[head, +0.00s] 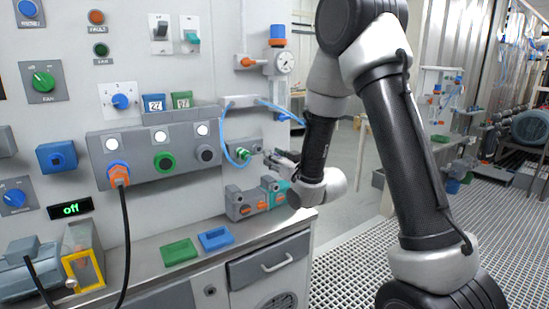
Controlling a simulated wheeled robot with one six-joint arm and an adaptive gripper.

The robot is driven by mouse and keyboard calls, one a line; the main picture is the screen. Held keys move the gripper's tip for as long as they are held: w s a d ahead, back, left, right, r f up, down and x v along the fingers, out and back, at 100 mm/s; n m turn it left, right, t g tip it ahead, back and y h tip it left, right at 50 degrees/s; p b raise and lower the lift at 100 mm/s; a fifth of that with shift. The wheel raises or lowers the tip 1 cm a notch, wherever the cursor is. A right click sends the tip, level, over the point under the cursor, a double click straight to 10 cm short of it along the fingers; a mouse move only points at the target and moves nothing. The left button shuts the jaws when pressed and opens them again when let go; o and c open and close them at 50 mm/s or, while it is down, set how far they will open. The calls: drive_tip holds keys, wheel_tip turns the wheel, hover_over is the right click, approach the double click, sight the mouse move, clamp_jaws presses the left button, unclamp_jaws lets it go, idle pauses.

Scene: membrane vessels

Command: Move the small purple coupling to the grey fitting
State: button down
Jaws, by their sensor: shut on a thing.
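My gripper (278,160) is at the wall panel's right edge, small and partly covered by my own wrist. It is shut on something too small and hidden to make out. I cannot pick out a purple coupling in this view. A grey block (254,145) on the panel carries a green coupling (242,153) at the end of a looped blue hose (224,138). My gripper is just right of this coupling; whether they touch is unclear. A second blue hose (284,110) runs right and passes behind my arm. I cannot tell which part is the grey fitting.
Green (180,252) and blue (215,239) trays lie in front. A gauge (284,62) is above. Open grating floor lies right.

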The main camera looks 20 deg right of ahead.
sight(259, 149)
drive_tip(key=shift+x, duration=2.9)
drive_tip(key=shift+w+a, duration=0.15)
drive_tip(key=shift+w, duration=0.45)
drive_tip(key=c, duration=1.1)
unclamp_jaws()
drive_tip(key=shift+o, duration=0.2)
drive_tip(key=v, duration=0.7)
drive_tip(key=shift+s, duration=0.35)
